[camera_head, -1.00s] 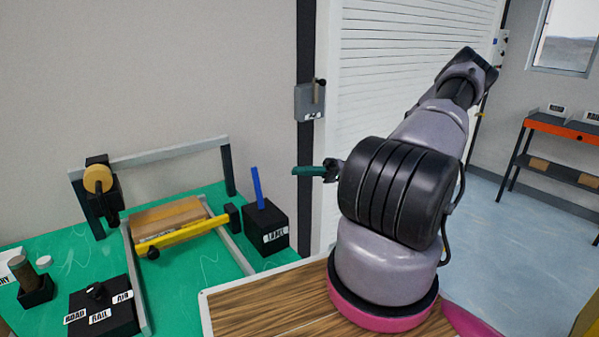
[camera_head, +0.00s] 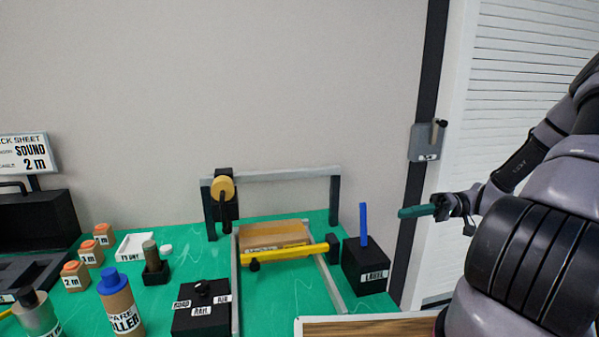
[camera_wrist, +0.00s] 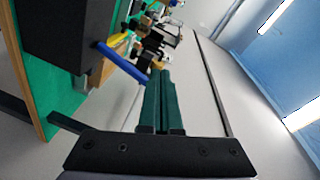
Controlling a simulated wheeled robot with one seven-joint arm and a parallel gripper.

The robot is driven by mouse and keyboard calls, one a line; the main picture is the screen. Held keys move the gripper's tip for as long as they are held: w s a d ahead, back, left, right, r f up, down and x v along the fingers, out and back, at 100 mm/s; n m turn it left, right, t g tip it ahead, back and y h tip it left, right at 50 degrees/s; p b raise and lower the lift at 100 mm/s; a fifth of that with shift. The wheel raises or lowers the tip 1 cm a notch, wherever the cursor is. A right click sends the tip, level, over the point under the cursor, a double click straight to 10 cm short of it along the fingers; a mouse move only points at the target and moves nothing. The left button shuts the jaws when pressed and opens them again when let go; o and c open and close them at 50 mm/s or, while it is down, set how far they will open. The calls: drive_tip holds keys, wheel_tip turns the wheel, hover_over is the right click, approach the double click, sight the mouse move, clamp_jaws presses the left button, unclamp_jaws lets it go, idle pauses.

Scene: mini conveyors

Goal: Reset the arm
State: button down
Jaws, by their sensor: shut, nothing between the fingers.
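My gripper (camera_head: 418,211) has green fingers and is at the right of the head view, in the air above and to the right of the black LABEL block (camera_head: 365,268). In the wrist view the two green fingers (camera_wrist: 166,80) lie side by side, pressed together with nothing between them. My arm folds up along the right edge of the head view. The blue stick (camera_head: 363,224) stands upright in the LABEL block, apart from the fingers. It also shows in the wrist view (camera_wrist: 122,62), left of the fingers.
The green table (camera_head: 290,300) carries a cardboard box (camera_head: 272,236) under a yellow bar (camera_head: 290,254), a grey frame (camera_head: 285,174), a black switch block (camera_head: 200,320) and a SPARE ROLLER (camera_head: 120,305). A wall switch box (camera_head: 427,142) is behind my gripper. A wooden surface (camera_head: 370,328) is in front.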

drive_tip(key=s+a+r+m+t+h, duration=0.2)
drive_tip(key=s+r+h, duration=0.3)
drive_tip(key=r, duration=0.4)
drive_tip(key=s+a+r+m+t+h, duration=0.2)
drive_tip(key=s+r+m+t+h, duration=0.1)
drive_tip(key=r, duration=0.7)
drive_tip(key=s+a+r+m+t+h, duration=0.1)
drive_tip(key=s+r+m+t+h, duration=0.2)
drive_tip(key=s+r+h, duration=0.3)
wheel_tip(320, 180, up, 4)
drive_tip(key=shift+s+a+r+m+h, duration=0.2)
drive_tip(key=shift+s+a+m+h, duration=0.15)
drive_tip(key=shift+m+h, duration=0.2)
drive_tip(key=shift+a, duration=0.1)
